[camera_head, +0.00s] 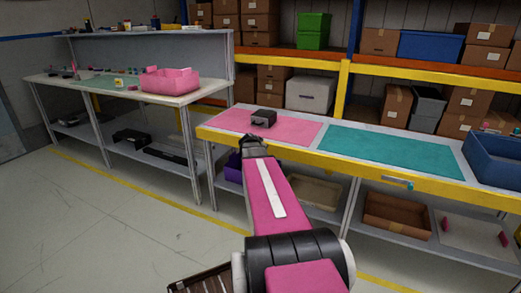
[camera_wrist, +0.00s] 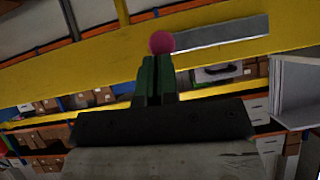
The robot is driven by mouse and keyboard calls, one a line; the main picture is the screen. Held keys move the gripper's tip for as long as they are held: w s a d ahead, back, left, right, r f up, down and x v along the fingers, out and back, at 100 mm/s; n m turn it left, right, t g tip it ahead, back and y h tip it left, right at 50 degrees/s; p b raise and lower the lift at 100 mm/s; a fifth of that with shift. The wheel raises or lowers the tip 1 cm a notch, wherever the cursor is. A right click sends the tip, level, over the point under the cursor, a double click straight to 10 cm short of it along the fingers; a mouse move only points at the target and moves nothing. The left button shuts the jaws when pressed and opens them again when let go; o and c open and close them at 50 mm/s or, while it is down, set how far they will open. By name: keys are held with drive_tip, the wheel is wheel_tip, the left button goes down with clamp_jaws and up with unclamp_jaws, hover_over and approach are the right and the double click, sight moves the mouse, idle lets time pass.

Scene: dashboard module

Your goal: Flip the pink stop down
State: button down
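In the wrist view a round pink knob, the pink stop (camera_wrist: 161,42), shows just beyond my fingertips against the yellow front edge of the bench. A silver plate (camera_wrist: 220,36) lies along that edge to its right. My gripper (camera_wrist: 154,58) has its green fingers close together, seemingly with nothing between them. I cannot tell whether the tips touch the knob. In the head view my gripper (camera_head: 250,142) is at the bench's front edge, near the pink mat, and the pink stop is hidden there.
A dark box (camera_head: 263,118) sits on the pink mat (camera_head: 295,127). A teal mat (camera_head: 390,150) lies to the right. A teal knob (camera_head: 410,187) is on the front edge further right. A blue bin (camera_head: 497,160) stands at the right end. Trays fill the lower shelf.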

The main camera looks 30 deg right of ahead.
idle(0.4)
drive_tip(key=d+r+v, duration=0.2)
drive_tip(key=v, duration=1)
drive_tip(key=shift+s+a+r, duration=0.15)
drive_tip(key=shift+a+r, duration=0.05)
drive_tip(key=shift+r, duration=0.1)
